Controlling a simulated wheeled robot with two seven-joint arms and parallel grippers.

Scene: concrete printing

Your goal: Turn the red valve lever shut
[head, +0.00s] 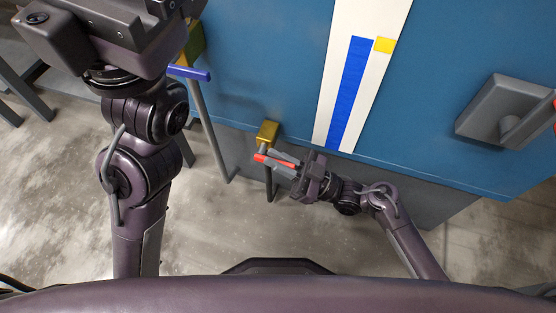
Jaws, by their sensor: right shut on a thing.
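The red valve lever (261,158) shows in the head view as a short red bar, below a brass valve body (267,131) on the blue machine panel. A grey pipe runs down from the valve. My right gripper (281,164) is shut on the red lever; its fingers lie along both sides and hide part of it. The lever points to the right and slightly down in the picture. My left gripper (125,22) is large at the top left, and its fingertips are out of the picture.
A blue lever (190,73) on another brass valve (194,42) is to the left, near my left arm, with its own grey pipe. A white panel (342,62) with a blue bar and yellow marker is above right. A grey box (496,105) juts out at the right.

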